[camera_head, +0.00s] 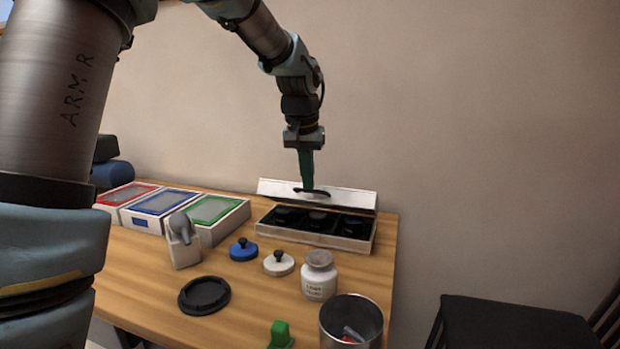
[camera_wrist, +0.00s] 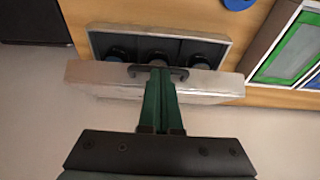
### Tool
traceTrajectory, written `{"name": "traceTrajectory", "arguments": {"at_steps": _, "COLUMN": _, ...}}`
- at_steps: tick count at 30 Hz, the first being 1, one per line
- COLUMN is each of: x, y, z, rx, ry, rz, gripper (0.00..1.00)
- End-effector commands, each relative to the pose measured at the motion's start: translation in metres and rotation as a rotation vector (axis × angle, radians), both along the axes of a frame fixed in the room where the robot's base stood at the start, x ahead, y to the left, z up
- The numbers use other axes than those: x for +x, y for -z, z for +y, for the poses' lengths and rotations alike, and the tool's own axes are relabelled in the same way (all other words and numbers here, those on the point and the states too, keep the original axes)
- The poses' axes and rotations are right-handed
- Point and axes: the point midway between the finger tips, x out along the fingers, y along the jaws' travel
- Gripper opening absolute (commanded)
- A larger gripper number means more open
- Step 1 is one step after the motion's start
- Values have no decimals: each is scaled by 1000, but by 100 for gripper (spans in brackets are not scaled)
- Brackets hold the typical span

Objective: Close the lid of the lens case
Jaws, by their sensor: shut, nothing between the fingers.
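The lens case (camera_head: 318,232) stands at the back right of the table, with dark round lenses in its black-lined compartments. Its white lid (camera_head: 345,197) is open, tilted up along the back edge, with a dark handle on it. My gripper (camera_head: 307,188) is shut, pointing down at the lid by the handle. In the wrist view my green fingers (camera_wrist: 160,75) are together and overlap the dark handle (camera_wrist: 178,73) on the lid (camera_wrist: 215,84). I cannot tell whether they touch it. The open case (camera_wrist: 228,45) shows beyond the lid.
Red, blue and green framed boxes (camera_head: 163,207) stand at the left. A grey device (camera_head: 183,245), blue knob (camera_head: 243,249), white knob (camera_head: 278,263), white jar (camera_head: 319,275), black disc (camera_head: 204,295), green block (camera_head: 281,335) and metal cup (camera_head: 352,318) stand in front. The wall is close behind.

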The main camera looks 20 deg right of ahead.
Motion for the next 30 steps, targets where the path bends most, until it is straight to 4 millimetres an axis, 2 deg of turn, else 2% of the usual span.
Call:
{"name": "traceTrajectory", "arguments": {"at_steps": 1, "x": -2, "y": 14, "z": 2, "rx": -17, "ry": 0, "rz": -20, "gripper": 0}}
{"name": "traceTrajectory", "arguments": {"at_steps": 15, "x": -24, "y": 63, "z": 23, "rx": -212, "ry": -1, "rz": -229, "gripper": 0}}
{"name": "traceTrajectory", "arguments": {"at_steps": 21, "x": -29, "y": 77, "z": 27, "rx": -278, "ry": -1, "rz": -298, "gripper": 0}}
{"name": "traceTrajectory", "arguments": {"at_steps": 30, "x": -32, "y": 91, "z": 29, "rx": -274, "ry": -1, "rz": -294, "gripper": 0}}
